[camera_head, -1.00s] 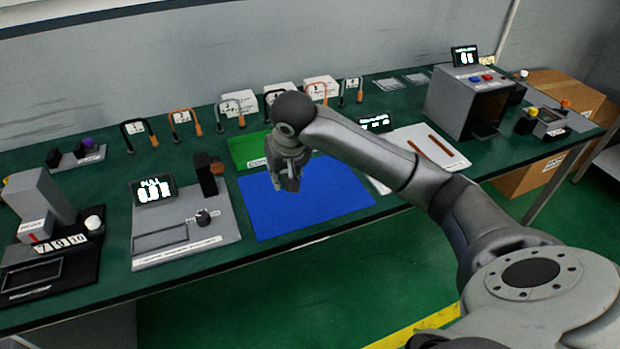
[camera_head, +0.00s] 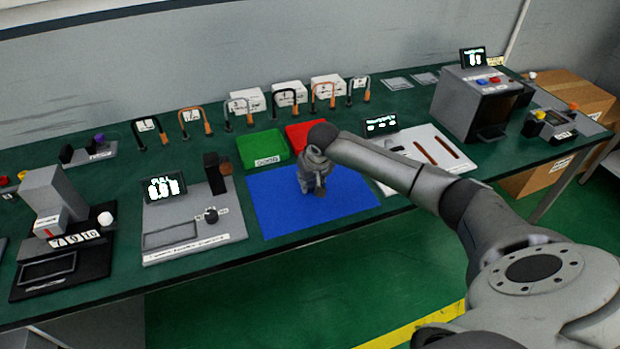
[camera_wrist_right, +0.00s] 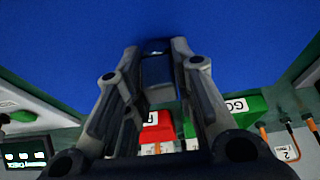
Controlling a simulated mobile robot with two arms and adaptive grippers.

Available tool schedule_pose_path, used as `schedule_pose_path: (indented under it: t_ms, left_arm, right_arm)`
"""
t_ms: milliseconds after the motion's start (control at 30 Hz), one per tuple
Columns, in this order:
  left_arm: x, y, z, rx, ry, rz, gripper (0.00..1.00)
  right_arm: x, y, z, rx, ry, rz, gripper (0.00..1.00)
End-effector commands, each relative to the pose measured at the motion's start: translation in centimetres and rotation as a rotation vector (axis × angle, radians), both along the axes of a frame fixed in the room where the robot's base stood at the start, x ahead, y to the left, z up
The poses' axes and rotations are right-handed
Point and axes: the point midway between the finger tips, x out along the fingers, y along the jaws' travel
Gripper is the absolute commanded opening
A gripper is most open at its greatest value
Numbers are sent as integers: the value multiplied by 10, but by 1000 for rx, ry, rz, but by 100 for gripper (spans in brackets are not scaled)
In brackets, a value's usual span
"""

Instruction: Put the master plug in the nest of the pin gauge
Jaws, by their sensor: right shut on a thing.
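My right gripper (camera_head: 315,190) is over the blue mat (camera_head: 275,210), pointing down. In the right wrist view the gripper (camera_wrist_right: 157,48) is shut on a small dark grey piece (camera_wrist_right: 157,70) between its fingers; whether this is the master plug I cannot tell. No label clearly names the pin gauge. A grey plate (camera_head: 225,226) with a lit display (camera_head: 163,188), a dark upright post (camera_head: 211,172) and a small round black part (camera_head: 211,215) stands left of the mat. My left gripper is not in view.
A green tray (camera_head: 262,147) and a red tray (camera_head: 298,134) lie behind the mat. Several hooped cables stand along the back. A black-based fixture (camera_head: 95,262) is at left, a white board (camera_head: 412,145) and a grey box (camera_head: 470,105) at right. The mat's left part is clear.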

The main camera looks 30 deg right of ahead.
Motion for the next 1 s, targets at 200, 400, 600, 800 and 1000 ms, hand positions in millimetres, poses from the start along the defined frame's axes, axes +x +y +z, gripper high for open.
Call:
schedule_pose_path:
  t_ms: [200,400,600,800,1000]
  left_arm:
    - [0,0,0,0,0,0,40]
    - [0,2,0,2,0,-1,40]
    - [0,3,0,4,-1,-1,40]
    - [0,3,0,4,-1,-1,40]
    - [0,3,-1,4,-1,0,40]
  right_arm:
    - [0,1,0,0,-2,0,0]
    - [0,0,-3,1,-1,0,32]
    - [0,0,-3,1,0,0,46]
    - [0,0,-3,1,-1,0,46]
    - [-3,1,10,2,-3,1,46]
